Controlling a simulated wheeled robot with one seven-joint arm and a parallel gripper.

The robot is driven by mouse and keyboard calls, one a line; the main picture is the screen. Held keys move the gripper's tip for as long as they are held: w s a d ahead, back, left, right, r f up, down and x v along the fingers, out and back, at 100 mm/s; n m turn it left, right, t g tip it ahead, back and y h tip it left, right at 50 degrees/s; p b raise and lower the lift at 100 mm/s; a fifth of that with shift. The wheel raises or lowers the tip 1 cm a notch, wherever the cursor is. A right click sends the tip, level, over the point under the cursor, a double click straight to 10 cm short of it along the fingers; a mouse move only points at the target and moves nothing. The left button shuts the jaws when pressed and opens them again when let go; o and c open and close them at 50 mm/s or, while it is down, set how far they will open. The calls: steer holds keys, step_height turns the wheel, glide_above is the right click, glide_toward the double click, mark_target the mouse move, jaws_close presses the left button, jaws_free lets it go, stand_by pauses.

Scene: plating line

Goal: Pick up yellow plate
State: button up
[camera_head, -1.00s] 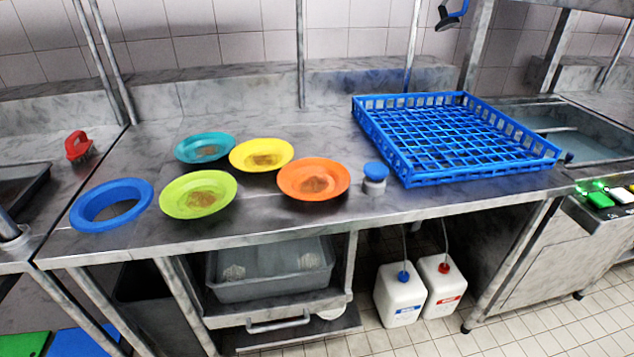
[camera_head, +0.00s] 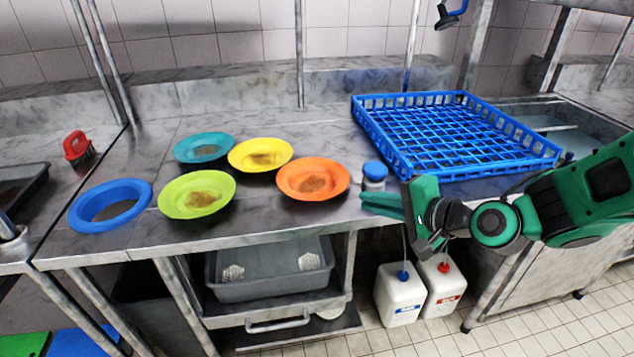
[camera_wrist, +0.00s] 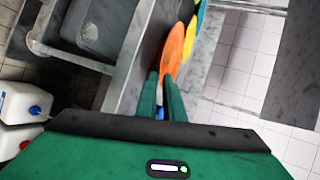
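The yellow plate (camera_head: 245,153) lies on the steel table, with a brown food stain in its middle. It stands between the teal plate (camera_head: 190,153) and the orange plate (camera_head: 330,185), behind the green plate (camera_head: 175,200). In the wrist view a slice of the yellow plate (camera_wrist: 191,33) shows beyond the orange plate (camera_wrist: 177,45). My gripper (camera_head: 366,203) is at the table's front edge, right of the orange plate and apart from the yellow one.
A blue-capped jar (camera_head: 374,182) stands close behind my fingers. A blue dish rack (camera_head: 400,165) fills the table's right part. A blue ring (camera_head: 75,213) lies at the left, near a red brush (camera_head: 76,146). Table behind the plates is clear.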

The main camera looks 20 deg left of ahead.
mark_target(339, 204)
steer(key=x, duration=0.4)
steer(key=shift+w+a+f, duration=0.1)
steer(key=shift+w+a, duration=0.05)
steer(key=shift+a, duration=0.2)
steer(key=shift+x, duration=2.9)
steer(key=shift+a, duration=0.1)
jaws_close()
